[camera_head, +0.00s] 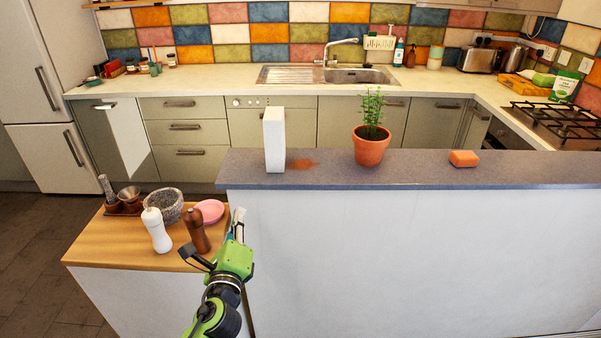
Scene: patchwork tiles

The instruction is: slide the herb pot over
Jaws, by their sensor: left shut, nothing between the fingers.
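My left gripper (238,222) is shut and empty. It is at the left end of the raised counter, in front of its edge, well to the left of the pot and apart from it. My right gripper is not in view.
A white upright block (274,140) stands left of the pot, with a reddish-brown patch (302,164) beside it. A brown mill (196,230), white mill (156,230), stone bowl (165,205) and pink dish (209,211) crowd the lower wooden top.

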